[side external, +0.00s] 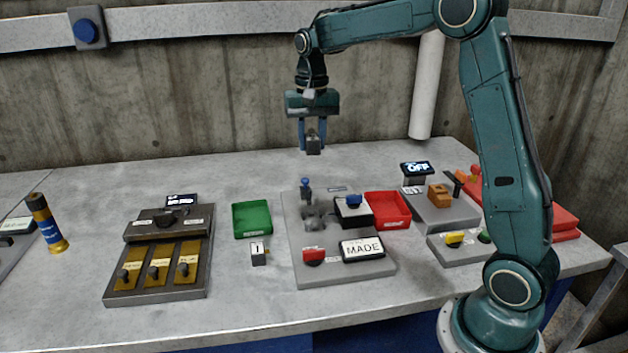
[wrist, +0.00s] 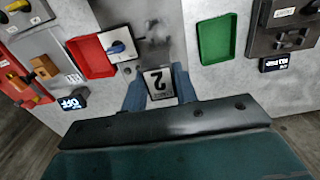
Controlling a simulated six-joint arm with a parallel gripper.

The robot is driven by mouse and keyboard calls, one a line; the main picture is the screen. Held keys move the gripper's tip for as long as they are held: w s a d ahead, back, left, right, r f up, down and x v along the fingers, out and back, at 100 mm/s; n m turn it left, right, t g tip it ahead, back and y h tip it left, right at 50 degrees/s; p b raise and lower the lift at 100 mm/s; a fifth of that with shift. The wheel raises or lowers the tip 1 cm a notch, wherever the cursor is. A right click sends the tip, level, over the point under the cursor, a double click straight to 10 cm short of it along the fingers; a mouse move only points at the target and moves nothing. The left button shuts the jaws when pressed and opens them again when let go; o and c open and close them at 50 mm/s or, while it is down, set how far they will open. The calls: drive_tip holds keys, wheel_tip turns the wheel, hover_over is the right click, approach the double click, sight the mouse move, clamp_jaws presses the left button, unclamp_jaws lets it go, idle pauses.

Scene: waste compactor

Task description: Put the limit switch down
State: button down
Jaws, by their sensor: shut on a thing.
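My gripper (side external: 313,136) is shut on a small dark grey block (side external: 313,146), which I take to be the limit switch. It hangs upright in the air above the back part of the table, well clear of the surface. In the wrist view, the limit switch (wrist: 159,84) shows a white label with a "2", between the two blue fingers of my gripper (wrist: 160,92). A similar small block with a "1" label (side external: 259,253) stands on the table in front of the green tray (side external: 252,234).
A grey plate (side external: 345,273) carries a blue-knobbed lever (side external: 305,188), a blue-knob switch box (side external: 353,210), a red button (side external: 313,257) and a "MADE" display (side external: 362,249). A red tray (side external: 388,210) sits right of it. The table's back left is bare.

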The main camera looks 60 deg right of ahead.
hover_over(252, 217)
drive_tip(key=s+a, duration=0.3)
drive_tip(key=s, duration=0.1)
drive_tip(key=f, duration=0.2)
drive_tip(key=shift+w+a+r+n, duration=0.15)
drive_tip(key=shift+w+a+n, duration=0.1)
drive_tip(key=shift+n, duration=0.15)
wheel_tip(252, 217, down, 20)
drive_tip(key=shift+r, duration=0.1)
idle(0.6)
drive_tip(key=shift+f, duration=0.2)
drive_tip(key=c, duration=1.1)
unclamp_jaws()
